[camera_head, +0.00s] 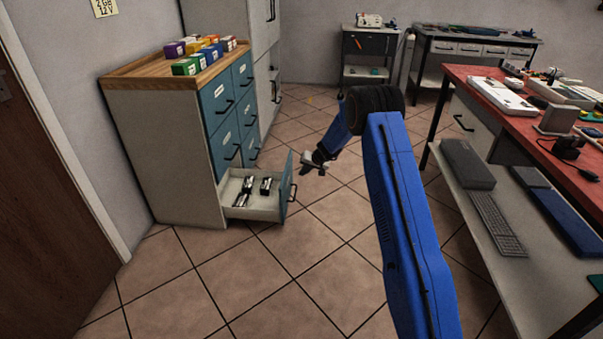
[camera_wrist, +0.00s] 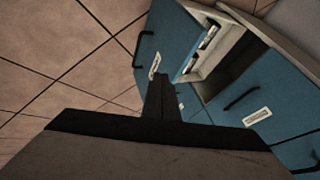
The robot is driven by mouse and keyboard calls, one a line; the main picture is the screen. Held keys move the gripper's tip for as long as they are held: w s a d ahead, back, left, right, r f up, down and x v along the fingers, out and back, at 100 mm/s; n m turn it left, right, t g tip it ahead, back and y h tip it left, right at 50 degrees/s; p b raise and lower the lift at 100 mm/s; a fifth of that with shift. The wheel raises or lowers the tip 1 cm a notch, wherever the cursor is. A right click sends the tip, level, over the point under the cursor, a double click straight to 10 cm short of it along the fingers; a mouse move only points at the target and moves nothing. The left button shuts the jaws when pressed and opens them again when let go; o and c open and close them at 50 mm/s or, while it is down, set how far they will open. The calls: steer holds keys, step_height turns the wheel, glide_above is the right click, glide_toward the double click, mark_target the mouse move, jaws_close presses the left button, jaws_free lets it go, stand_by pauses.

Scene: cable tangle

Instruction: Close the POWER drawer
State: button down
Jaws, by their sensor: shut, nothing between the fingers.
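A teal-fronted drawer (camera_head: 288,186) at the bottom of the cabinet stands pulled out, with a dark handle on its front. Several black-and-silver items lie in its pale tray. In the wrist view the open drawer (camera_wrist: 155,30) shows its front, handle and a small white label; the lettering is too small to read. My gripper (camera_head: 307,163) is just to the right of the drawer front in the head view. In the wrist view my gripper (camera_wrist: 162,82) is shut and empty, its tips close by the drawer front; I cannot tell if they touch it.
The cabinet (camera_head: 160,150) has other teal drawers, all shut, and a wooden top with several coloured boxes (camera_head: 187,66). A red-topped workbench (camera_head: 480,85) stands on the right. A small cart (camera_head: 367,45) is at the back. The tiled floor before the drawer is clear.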

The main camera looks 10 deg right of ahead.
steer(key=w+a+f, duration=0.5)
steer(key=a+f, duration=0.1)
stand_by(0.4)
steer(key=shift+a, duration=0.2)
